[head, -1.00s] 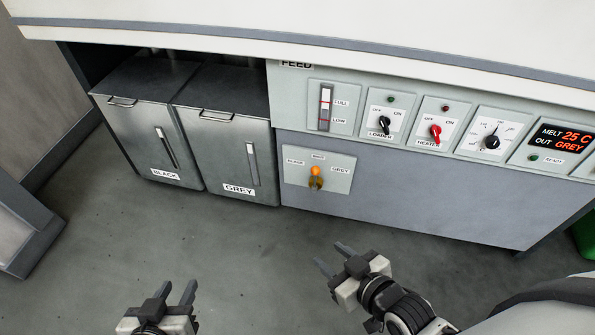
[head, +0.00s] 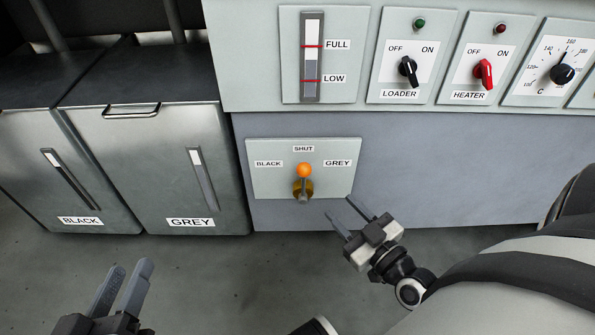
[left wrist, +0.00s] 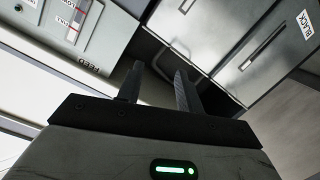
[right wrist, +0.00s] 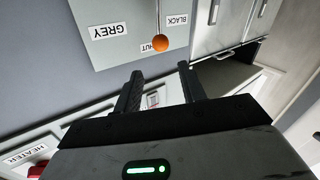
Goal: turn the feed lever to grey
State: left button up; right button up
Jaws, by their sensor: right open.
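The feed lever (head: 303,180) has an orange ball knob and a brass base. It stands upright at the middle of its panel (head: 262,185), below the SHUT label, between BLACK on the left and GREY on the right. The orange knob also shows in the right wrist view (right wrist: 160,43). My right gripper (head: 348,217) is open and empty, below and to the right of the lever, apart from it. It also shows in the right wrist view (right wrist: 160,82). My left gripper (head: 130,272) is open and empty at the lower left, in front of the bins; the left wrist view shows its parted fingers (left wrist: 160,75).
The BLACK bin (head: 50,150) and the GREY bin (head: 165,150) stand left of the lever panel. Above it are a level gauge (head: 312,55), the loader switch (head: 408,68) and the red heater switch (head: 484,72). The floor in front is clear.

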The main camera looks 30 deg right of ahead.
aim_at(309, 174)
jog(key=w+b, duration=0.1)
jog(key=w, duration=0.2)
jog(key=w+b, duration=0.1)
jog(key=w, duration=0.3)
jog(key=w+b, duration=0.1)
jog(key=w, duration=0.2)
jog(key=shift+w+a, duration=0.25)
jog(key=shift+w, duration=0.05)
jog(key=w, duration=0.3)
jog(key=shift+w+b, duration=0.2)
jog(key=shift+b, duration=0.2)
pick_arm(q)
jog(key=r+t, duration=0.1)
jog(key=w+r+t+h, duration=0.1)
jog(key=r, duration=0.1)
jog(key=shift+w+r+m+t+h, duration=0.15)
jog(key=shift+w+m+t+h, duration=0.05)
jog(key=shift+m+t+h, duration=0.1)
pick_arm(e)
jog(key=shift+w+a+r, duration=0.1)
jog(key=shift+w, duration=0.35)
grip_shut()
jog(key=shift+s, duration=0.1)
